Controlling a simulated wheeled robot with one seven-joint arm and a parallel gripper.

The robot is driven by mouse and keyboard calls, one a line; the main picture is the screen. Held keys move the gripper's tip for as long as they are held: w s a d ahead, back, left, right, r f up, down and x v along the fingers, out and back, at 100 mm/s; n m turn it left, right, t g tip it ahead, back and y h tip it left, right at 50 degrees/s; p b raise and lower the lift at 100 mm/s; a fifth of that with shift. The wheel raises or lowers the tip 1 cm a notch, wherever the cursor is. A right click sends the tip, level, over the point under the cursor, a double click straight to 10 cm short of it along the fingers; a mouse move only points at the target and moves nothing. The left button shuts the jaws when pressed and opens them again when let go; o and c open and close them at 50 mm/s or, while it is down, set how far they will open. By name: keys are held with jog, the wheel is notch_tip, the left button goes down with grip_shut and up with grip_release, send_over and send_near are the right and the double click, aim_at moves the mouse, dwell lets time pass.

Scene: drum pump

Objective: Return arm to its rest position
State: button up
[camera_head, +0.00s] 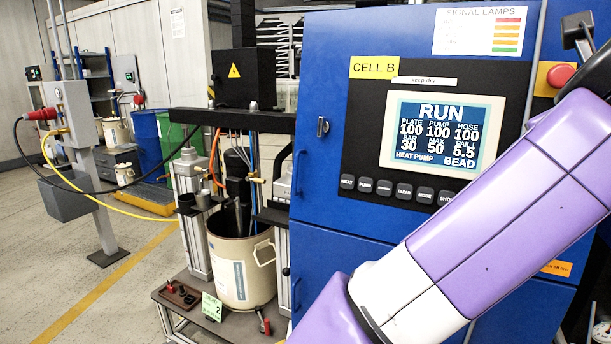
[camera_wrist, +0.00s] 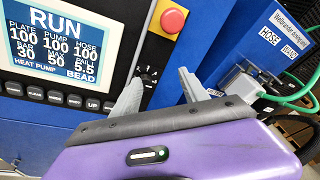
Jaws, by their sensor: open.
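My gripper (camera_wrist: 160,88) shows in the wrist view with its two grey fingers apart and nothing between them. It is in front of the blue cabinet, beside a black rotary switch (camera_wrist: 149,74) and below a red emergency button (camera_wrist: 173,20). I cannot tell whether a finger touches the switch.
The blue cabinet (camera_head: 318,60) stands close to my arm. A cream drum (camera_head: 240,265) sits on a low cart left of it. A grey connector box with green cables (camera_wrist: 243,82) is at the right of the wrist view. Open floor (camera_head: 60,250) lies at left.

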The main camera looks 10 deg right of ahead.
jog(key=a+r+n+t+h+p, duration=0.1)
jog(key=a+r+n+t+h, duration=0.6)
jog(key=n, duration=0.6)
jog(key=s+a+f+n+t+y+p, duration=0.2)
jog(key=a+f+n+t+y, duration=0.5)
jog(key=a+f+n+y, duration=0.9)
jog(key=s+f+n+g+y+p, duration=0.2)
jog(key=s+f+n+g+y, duration=0.15)
jog(key=s+f+n, duration=0.8)
jog(key=s+f+m+g+p, duration=0.1)
jog(key=s+f+g, duration=0.2)
jog(key=s+f, duration=0.5)
jog(key=s+d+f+m+g+h+p, duration=0.1)
jog(key=s+f+m+g+p, duration=0.1)
jog(key=s+f, duration=0.6)
jog(key=s+g, duration=0.1)
jog(key=s, duration=0.4)
jog(key=shift+s+d+f+g, duration=0.2)
jog(key=shift+d+g, duration=0.1)
jog(key=shift+g, duration=0.05)
